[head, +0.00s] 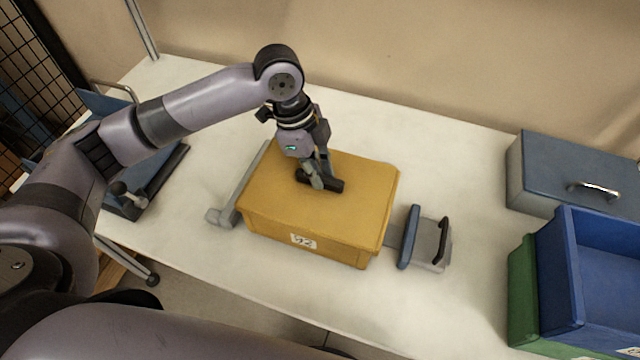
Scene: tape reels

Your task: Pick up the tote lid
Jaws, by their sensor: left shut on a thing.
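The yellow tote lid (357,183) lies on top of a yellow tote (335,247) with a white label on its front. The lid carries a dark handle (334,186) near its middle. My left gripper (318,184) points down over the lid and is shut on this handle; its fingers hide part of the handle. The lid appears to rest on the tote's rim, with no clear gap showing. My right gripper is not in view.
Grey fixture pieces flank the tote: a bar (228,211) at left and a clamp-like block (430,243) at right. A blue-grey box (570,170) and blue bin (606,258) stand at right. A blue device (150,180) sits at left. The white table (440,150) is clear behind the tote.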

